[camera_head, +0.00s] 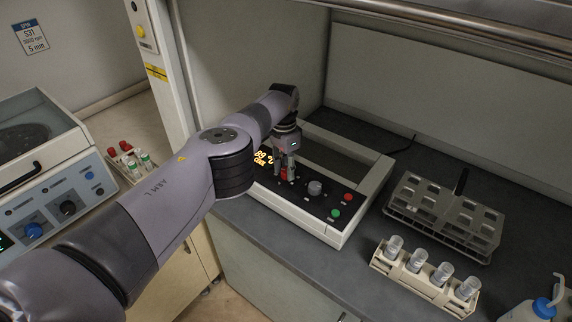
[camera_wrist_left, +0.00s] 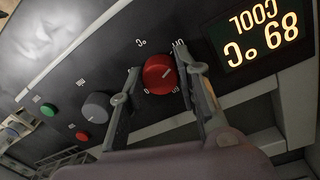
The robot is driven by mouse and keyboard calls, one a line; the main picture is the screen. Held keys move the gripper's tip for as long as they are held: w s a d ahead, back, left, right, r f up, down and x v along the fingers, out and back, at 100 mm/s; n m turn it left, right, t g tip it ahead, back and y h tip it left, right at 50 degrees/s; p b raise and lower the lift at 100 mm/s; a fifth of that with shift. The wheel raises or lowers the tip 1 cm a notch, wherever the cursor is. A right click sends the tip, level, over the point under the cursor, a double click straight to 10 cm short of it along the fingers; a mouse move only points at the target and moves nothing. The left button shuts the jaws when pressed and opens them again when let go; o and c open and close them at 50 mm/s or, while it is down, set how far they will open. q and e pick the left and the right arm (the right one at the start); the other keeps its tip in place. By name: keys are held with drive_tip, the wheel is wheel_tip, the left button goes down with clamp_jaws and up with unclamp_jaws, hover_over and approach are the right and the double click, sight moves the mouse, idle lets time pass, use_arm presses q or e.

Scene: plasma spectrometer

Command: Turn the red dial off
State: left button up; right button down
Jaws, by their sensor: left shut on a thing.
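The red dial (camera_wrist_left: 158,74) sits on the dark control panel of the bench device (camera_head: 297,196), and its white pointer mark shows in the left wrist view. My left gripper (camera_wrist_left: 158,68) is shut on the dial, with one finger on each side of it. In the head view my left gripper (camera_head: 284,168) reaches down to the panel and hides most of the red dial (camera_head: 284,175). Beside the dial an orange lit display (camera_wrist_left: 259,33) shows a temperature reading, upside down in the left wrist view. My right gripper is not in view.
On the panel are a grey knob (camera_head: 315,187), a red button (camera_head: 348,196) and a green button (camera_head: 336,213). To the right stand a metal rack (camera_head: 445,213), a holder with several cups (camera_head: 421,283) and a wash bottle (camera_head: 535,310). Another device (camera_head: 50,190) is at left.

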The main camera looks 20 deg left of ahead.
use_arm(q)
drive_tip(key=shift+w+r+n+p, duration=0.15)
drive_tip(key=shift+n+p, duration=0.15)
drive_tip(key=shift+n, duration=0.5)
drive_tip(key=o, duration=1.1)
drive_tip(key=shift+o, duration=0.4)
drive_tip(key=shift+f, duration=0.2)
